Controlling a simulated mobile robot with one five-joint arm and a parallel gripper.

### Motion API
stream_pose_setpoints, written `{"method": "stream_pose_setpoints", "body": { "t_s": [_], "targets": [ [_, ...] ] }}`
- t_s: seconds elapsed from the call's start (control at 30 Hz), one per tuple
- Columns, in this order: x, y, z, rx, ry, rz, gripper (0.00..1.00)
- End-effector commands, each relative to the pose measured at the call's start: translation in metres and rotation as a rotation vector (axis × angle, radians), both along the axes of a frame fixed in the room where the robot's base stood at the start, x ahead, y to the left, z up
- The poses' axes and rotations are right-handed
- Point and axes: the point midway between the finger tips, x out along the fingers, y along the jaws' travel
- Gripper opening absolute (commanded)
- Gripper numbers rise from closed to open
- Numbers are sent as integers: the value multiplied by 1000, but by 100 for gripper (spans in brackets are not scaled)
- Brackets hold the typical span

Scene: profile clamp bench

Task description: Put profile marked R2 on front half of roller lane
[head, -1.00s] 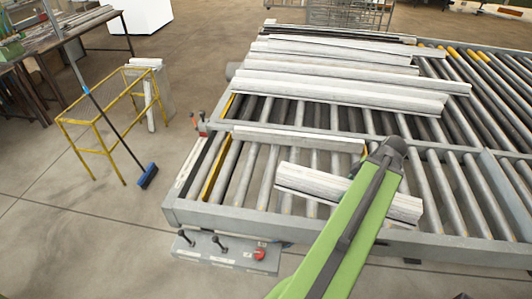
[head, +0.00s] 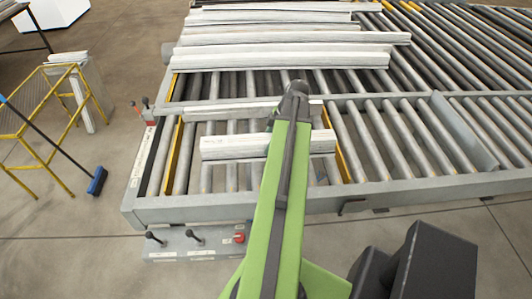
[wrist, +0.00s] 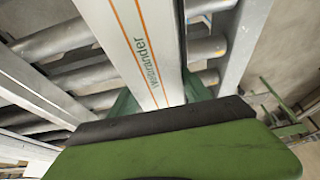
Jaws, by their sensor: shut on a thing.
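The profile in my gripper is a pale, white-grey bar (head: 235,147) over the front section of the roller lane (head: 385,196). It lies about parallel to the lane's front rail, between two yellow strips. I cannot tell whether it touches the rollers. In the wrist view its white face (wrist: 145,45) shows orange lines and lettering; no R2 mark is readable. My gripper (wrist: 158,98) is shut on it. In the head view my green arm hides the gripper and the bar's middle; the right end shows past the arm.
Another pale profile (head: 225,110) lies along the middle rail. Several long profiles (head: 285,58) lie on the rear rollers. A lever box (head: 195,242) with a red knob juts from the front. A yellow stand (head: 40,130) and a blue broom (head: 97,182) are at left.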

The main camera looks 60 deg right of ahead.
Motion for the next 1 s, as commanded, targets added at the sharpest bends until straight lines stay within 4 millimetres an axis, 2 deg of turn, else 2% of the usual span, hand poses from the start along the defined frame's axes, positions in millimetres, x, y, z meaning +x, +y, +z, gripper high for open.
{"method": "stream_pose_setpoints", "body": {
  "t_s": [0.1,0.27,0.57,0.93,0.97,1.0],
  "targets": [
    [12,-2,-7,1,-1,2,0],
    [13,-2,-8,1,-1,2,0],
    [13,-1,-49,1,-1,2,0],
    [13,-1,-49,0,-1,3,0],
    [13,-1,-48,0,0,3,60],
    [13,-1,-48,0,0,3,65]
  ]
}}
